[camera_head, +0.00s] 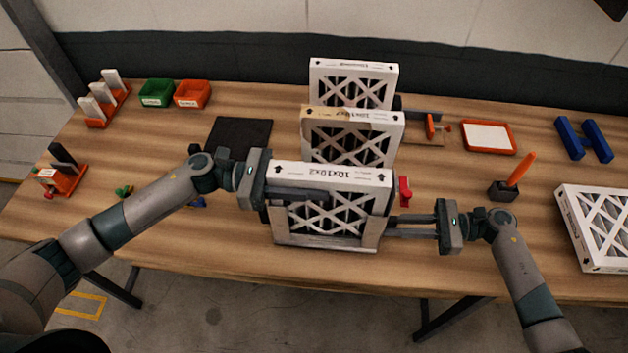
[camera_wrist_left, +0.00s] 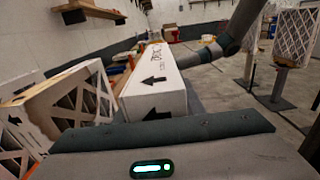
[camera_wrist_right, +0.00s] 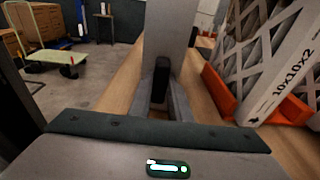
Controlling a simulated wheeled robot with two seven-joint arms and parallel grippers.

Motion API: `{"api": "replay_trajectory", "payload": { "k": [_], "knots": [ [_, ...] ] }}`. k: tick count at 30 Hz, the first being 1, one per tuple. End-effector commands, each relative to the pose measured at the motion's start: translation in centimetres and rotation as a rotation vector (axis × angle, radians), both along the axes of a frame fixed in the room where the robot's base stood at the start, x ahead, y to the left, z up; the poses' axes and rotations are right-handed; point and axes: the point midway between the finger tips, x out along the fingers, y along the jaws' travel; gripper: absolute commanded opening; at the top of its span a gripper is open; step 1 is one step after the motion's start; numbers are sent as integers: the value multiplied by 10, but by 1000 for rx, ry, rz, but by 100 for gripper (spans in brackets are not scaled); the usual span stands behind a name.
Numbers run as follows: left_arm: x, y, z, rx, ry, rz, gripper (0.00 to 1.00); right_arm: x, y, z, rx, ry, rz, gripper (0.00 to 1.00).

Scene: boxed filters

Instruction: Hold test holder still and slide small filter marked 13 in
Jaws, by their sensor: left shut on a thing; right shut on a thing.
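A white-framed filter (camera_head: 330,176) with arrows and a size print on its top edge stands upright in the grey test holder (camera_head: 371,233), between its side posts. I cannot make out a 13 on it. My left gripper (camera_head: 290,190) is shut on the filter's upper left part; the filter's white edge (camera_wrist_left: 155,92) fills the middle of the left wrist view. My right gripper (camera_head: 388,226) is shut on the holder's right post, and this grey post (camera_wrist_right: 168,40) stands between the fingers in the right wrist view. The fingers hide part of the filter's left side.
Two more filters (camera_head: 352,119) (camera_head: 353,70) stand upright behind; an orange base (camera_wrist_right: 218,92) shows in the right wrist view. A red clamp-like part (camera_head: 405,190) is right of the holder. Another filter (camera_head: 600,225) lies at the right. Bins, a dark mat (camera_head: 240,133) and a pen cup (camera_head: 503,191) are around.

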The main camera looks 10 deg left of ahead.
Motion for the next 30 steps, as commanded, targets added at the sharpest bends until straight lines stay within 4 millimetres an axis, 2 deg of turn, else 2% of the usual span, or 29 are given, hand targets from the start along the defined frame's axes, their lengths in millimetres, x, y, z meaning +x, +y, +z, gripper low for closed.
{"api": "replay_trajectory", "payload": {
  "k": [19,20,21,22,30],
  "knots": [
    [0,0,-11,0,0,0,0,0,0,0,0,0,0,0],
    [0,0,-11,0,0,0,42,0,0,0,0,0,0,0],
    [0,0,-11,0,0,0,52,0,0,0,0,0,0,0],
    [0,0,-11,0,0,0,57,0,0,0,0,0,0,0],
    [0,0,-11,0,0,0,57,0,0,0,0,0,0,0]
  ]
}}
